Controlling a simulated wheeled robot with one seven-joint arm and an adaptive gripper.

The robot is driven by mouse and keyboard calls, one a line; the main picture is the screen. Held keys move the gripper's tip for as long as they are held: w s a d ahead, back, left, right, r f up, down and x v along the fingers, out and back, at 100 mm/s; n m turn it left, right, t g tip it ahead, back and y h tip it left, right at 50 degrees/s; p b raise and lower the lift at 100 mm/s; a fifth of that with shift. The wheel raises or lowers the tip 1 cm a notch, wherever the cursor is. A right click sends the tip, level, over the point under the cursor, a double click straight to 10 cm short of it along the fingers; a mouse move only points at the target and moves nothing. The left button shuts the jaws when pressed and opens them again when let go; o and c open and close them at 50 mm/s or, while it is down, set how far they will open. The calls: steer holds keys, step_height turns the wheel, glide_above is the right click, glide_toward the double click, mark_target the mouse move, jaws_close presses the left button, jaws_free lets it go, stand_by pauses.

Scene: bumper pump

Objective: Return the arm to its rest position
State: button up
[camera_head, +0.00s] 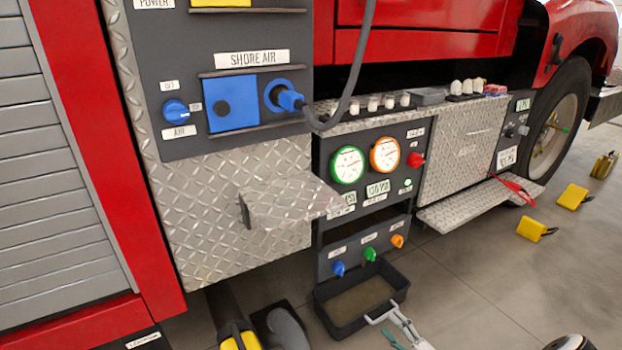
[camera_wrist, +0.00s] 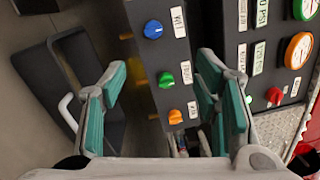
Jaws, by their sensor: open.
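My gripper (camera_wrist: 162,68) is open and empty in the wrist view, with teal pads on its two grey fingers. The blue, green and orange knobs of the lower panel show beyond and between the fingers. In the head view my gripper (camera_head: 402,328) is at the bottom, at the front right of the black tray, partly cut off by the frame edge. The lower panel (camera_head: 350,266) with its three knobs stands behind it. I cannot tell whether a finger touches the tray.
A black tray (camera_head: 345,325) lies on the floor below the panel; it also shows in the wrist view (camera_wrist: 88,62). A diamond-plate step (camera_head: 285,200) juts out at left, another step (camera_head: 470,212) at right. Yellow chocks (camera_head: 532,229) lie on the floor at right. Open floor lies front right.

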steer(key=s+a+r+n+g+y, duration=0.1)
steer(key=a+r+n+g+y, duration=0.25)
steer(key=r, duration=0.65)
steer(key=s+a+r+n+g, duration=0.15)
steer(key=r+n+g, duration=0.35)
steer(key=r, duration=0.6)
steer(key=s+a+r+n+g+y, duration=0.1)
steer(key=a+r+n+g+y, duration=0.2)
steer(key=r+g, duration=0.5)
steer(key=s+a+r+n+g+h, duration=0.3)
steer(key=s+r+h, duration=0.8)
steer(key=s+r, duration=1.15)
steer(key=s+d+r+t+h, duration=0.1)
steer(key=s+d+t+h, duration=0.15)
steer(key=s, duration=0.55)
steer(key=s+d+t+h, duration=0.1)
steer(key=s+d+h, duration=0.15)
steer(key=s, duration=0.65)
step_height(320, 180, up, 30)
steer(key=t+p, duration=0.4)
steer(key=p, duration=2.4)
steer(key=shift+d+f+h, duration=0.2)
steer(key=shift+h, duration=0.15)
